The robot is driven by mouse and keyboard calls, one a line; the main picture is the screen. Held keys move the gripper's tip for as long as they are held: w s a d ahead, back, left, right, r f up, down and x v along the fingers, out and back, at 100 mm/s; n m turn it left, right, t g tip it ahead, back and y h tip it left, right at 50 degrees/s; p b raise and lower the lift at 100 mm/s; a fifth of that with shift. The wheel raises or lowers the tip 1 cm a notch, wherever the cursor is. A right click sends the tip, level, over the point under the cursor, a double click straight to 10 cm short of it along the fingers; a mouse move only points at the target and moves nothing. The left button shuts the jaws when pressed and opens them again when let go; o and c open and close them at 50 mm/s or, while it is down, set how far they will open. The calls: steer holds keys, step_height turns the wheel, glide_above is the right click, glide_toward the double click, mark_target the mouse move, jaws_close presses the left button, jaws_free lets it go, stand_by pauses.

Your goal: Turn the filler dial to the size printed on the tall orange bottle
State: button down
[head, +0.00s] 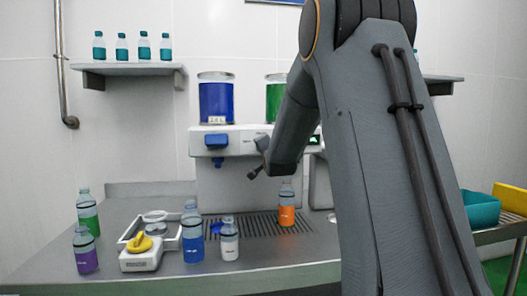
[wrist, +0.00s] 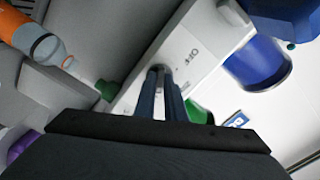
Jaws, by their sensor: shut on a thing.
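The tall orange bottle (head: 287,214) stands upright on the drain grate below the filler (head: 230,146). It also shows at the upper left of the wrist view (wrist: 22,22). Its printed size is too small to read. In the wrist view my gripper (wrist: 160,72) reaches the filler's white front panel (wrist: 187,50). Its two fingers are closed on the small dial there, which they mostly hide. Small markings on the panel beside the fingers are not clearly readable.
A blue tank (head: 216,104) and a green tank (head: 276,103) sit on the filler. Green (head: 89,217), purple (head: 85,257), blue (head: 193,243) and white (head: 229,245) bottles stand at the left. A device with a yellow handle (head: 139,243) stands among them. Bins (head: 480,209) are at right.

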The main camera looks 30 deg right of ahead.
steer(key=shift+f, duration=0.1)
stand_by(0.4)
steer(key=c, duration=1.8)
jaws_free()
steer(key=b+v, duration=0.1)
steer(key=v, duration=0.7)
steer(key=shift+b, duration=0.3)
steer(key=shift+w, duration=0.1)
